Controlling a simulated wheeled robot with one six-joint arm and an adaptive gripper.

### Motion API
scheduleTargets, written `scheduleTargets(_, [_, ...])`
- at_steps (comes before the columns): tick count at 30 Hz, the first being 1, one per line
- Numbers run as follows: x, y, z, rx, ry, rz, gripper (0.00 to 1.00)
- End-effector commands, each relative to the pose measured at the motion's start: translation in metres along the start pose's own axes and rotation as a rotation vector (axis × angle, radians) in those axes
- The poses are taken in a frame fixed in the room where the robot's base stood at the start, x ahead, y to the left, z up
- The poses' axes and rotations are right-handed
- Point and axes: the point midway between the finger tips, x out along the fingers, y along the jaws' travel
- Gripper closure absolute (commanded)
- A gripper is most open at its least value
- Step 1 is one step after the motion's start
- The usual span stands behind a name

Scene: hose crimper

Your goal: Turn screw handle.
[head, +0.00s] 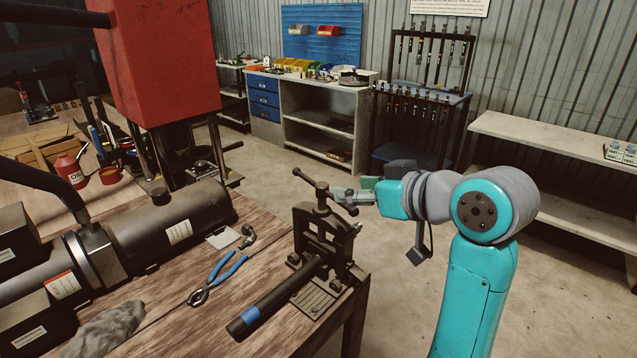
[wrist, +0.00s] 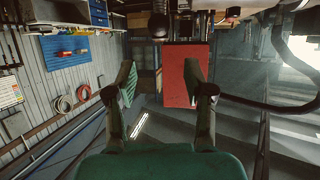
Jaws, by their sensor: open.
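The screw handle (head: 308,179) is a dark crossbar with knobbed ends on top of the black hose crimper (head: 343,242). The crimper stands at the bench's right end with a black hose (head: 280,298) in it. My gripper (head: 350,194) comes in from the right at about handle height, by the bar's right end in the head view. I cannot tell whether they touch. In the wrist view my gripper (wrist: 160,82) has its two fingers spread apart with nothing visible between them; I cannot make out the handle there.
The wooden bench (head: 190,322) also holds blue-handled pliers (head: 217,281), a grey cloth (head: 105,331) and a large dark cylinder (head: 170,225). A red machine block (head: 165,55) hangs at the back left. Concrete floor (head: 395,290) is clear right of the bench.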

Motion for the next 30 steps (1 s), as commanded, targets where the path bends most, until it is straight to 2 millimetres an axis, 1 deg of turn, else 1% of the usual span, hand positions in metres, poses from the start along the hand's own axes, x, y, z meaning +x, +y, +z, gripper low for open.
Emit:
scheduleTargets(5, [0.016, -0.001, 0.000, -0.001, -0.002, -0.004, 0.47])
scheduleTargets(15, [0.074, -0.001, 0.000, 0.000, -0.003, -0.003, 0.47])
scheduleTargets(19, [0.092, -0.001, 0.000, 0.000, -0.002, -0.003, 0.47])
scheduleTargets(24, [0.104, -0.001, 0.000, -0.001, -0.001, -0.001, 0.47])
scheduleTargets(30, [0.107, 0.000, 0.000, -0.001, 0.000, 0.000, 0.47])
